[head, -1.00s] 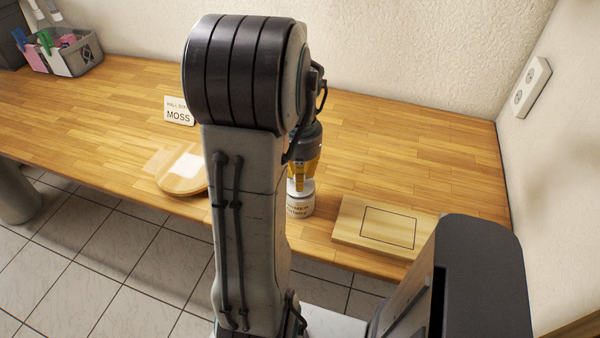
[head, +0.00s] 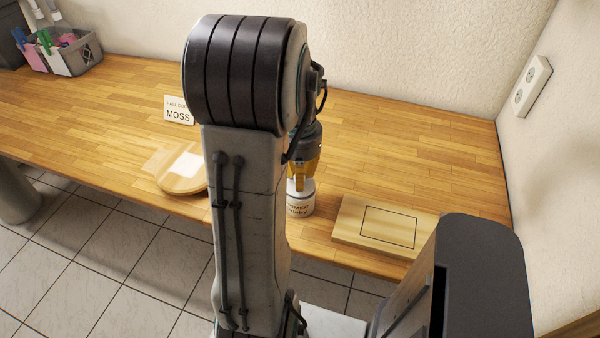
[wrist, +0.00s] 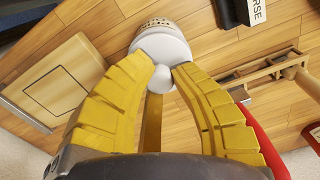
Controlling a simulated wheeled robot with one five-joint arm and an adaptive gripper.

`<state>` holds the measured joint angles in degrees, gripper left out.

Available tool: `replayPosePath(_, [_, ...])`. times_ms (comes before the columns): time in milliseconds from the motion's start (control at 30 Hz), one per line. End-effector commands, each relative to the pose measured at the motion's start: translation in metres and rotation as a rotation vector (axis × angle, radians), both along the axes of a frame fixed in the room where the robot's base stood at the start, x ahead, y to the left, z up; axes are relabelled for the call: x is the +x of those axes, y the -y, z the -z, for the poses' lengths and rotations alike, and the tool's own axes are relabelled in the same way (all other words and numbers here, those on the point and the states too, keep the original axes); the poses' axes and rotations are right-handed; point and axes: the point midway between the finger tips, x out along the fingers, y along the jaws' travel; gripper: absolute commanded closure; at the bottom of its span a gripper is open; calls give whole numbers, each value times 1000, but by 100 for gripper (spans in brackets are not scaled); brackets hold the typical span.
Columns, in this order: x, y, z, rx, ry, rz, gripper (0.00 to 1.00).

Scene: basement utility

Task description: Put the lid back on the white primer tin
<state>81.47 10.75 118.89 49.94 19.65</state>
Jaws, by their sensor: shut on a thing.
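The white primer tin (head: 299,207) stands upright on the wooden bench near its front edge, its printed label only partly readable. In the wrist view, the tin (wrist: 157,24) shows beyond a white lid (wrist: 160,47) with a rounded knob (wrist: 161,79). My gripper (head: 301,180) points down over the tin. In the wrist view, my gripper (wrist: 163,68) has its yellow fingers shut on the lid's knob. The lid covers the tin's top from this angle; I cannot tell whether it is fully seated.
A wooden board (head: 385,226) with a dark outlined rectangle lies to the right of the tin. A grey basket (head: 72,52) stands far left. The bench behind the tin is clear.

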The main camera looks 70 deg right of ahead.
Motion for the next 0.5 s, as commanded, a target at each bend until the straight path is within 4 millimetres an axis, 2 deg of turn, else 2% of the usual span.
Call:
replayPosePath(400, [0,0,0,0,0,0,100])
replayPosePath(433, [0,0,0,0,0,0,78])
replayPosePath(500, [0,0,0,0,0,0,71])
